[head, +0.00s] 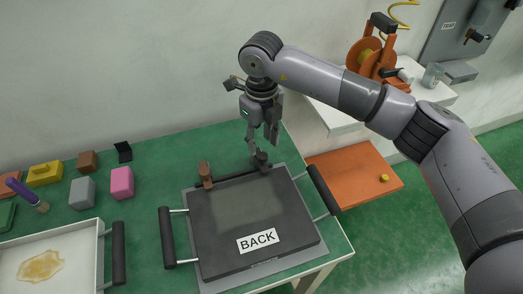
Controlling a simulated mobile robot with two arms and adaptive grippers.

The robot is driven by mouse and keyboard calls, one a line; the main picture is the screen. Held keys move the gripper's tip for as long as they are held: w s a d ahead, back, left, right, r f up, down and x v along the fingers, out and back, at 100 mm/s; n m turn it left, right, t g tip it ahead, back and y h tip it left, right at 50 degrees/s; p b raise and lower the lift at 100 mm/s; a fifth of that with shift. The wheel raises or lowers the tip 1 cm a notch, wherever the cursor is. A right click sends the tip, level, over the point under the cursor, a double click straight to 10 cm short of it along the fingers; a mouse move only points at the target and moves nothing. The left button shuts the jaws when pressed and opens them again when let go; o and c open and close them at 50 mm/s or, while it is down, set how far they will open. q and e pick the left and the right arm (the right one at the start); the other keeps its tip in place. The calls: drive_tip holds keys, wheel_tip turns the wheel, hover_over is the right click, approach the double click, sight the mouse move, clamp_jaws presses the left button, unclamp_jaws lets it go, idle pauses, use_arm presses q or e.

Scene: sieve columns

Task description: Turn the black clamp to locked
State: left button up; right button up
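The black clamp (262,159) is a small dark knob at the back right of a dark flat sieve frame with a white BACK label (258,240). A brown clamp (205,174) stands upright at the frame's back left. My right gripper (256,152) points down from above, with its fingertips right at the black clamp. The fingers overlap the clamp in this view, so I cannot tell whether they touch it or how far they are shut. My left gripper is not in view.
The frame has black side handles (167,237) and sits on a green table (150,210). A white tray (100,262) with a yellowish patch lies at the left. Several small blocks, including a pink one (121,182), stand behind it. An orange board (350,178) lies to the right.

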sight(262, 155)
wheel_tip(262, 155, up, 6)
idle(0.7)
